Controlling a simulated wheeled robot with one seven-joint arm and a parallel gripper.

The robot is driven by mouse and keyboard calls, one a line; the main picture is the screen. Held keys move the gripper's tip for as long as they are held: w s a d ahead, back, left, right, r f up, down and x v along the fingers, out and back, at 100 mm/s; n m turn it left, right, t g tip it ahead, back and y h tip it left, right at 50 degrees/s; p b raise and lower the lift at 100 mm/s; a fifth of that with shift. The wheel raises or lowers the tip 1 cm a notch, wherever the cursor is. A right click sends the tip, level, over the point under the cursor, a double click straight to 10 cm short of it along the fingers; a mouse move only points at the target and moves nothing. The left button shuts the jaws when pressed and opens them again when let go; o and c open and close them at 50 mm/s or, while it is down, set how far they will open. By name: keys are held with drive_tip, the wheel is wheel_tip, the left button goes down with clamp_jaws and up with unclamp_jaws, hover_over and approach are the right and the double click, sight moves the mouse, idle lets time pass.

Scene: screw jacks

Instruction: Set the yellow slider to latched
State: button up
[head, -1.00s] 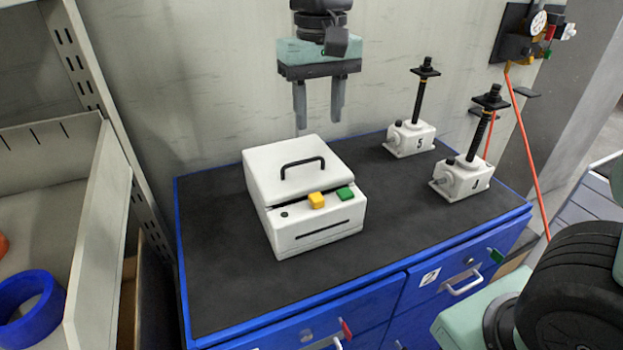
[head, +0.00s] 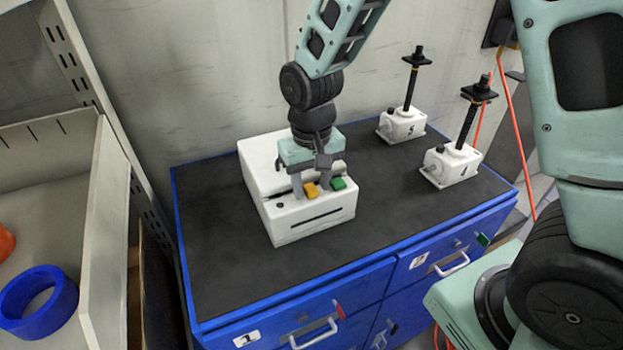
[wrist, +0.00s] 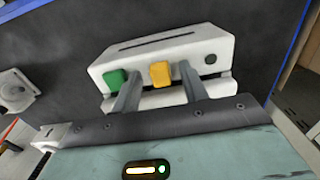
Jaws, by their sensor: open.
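The yellow slider (head: 311,190) sits on the front top edge of a white box (head: 300,217), between a small dark button (head: 280,205) and a green block (head: 338,183). In the wrist view the yellow slider (wrist: 160,74) shows between my two fingers, with the green block (wrist: 116,79) to its left. My gripper (head: 312,195) is open, pointing down over the box front, one finger to each side of the slider. It also shows in the wrist view (wrist: 158,84). I cannot tell whether either finger touches the slider. The box's handle is hidden behind my gripper.
Two white screw jacks (head: 402,125) (head: 450,165) stand at the right on the dark bench top (head: 225,280). The bench top is clear left of and in front of the box. A shelf with a blue ring (head: 38,300) is at far left.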

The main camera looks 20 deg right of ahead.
sight(296, 201)
drive_tip(key=shift+f, duration=0.2)
drive_tip(key=shift+c, duration=0.3)
clamp_jaws()
drive_tip(key=shift+a, duration=1.75)
drive_tip(key=shift+o, duration=0.3)
unclamp_jaws()
drive_tip(key=shift+r, duration=0.1)
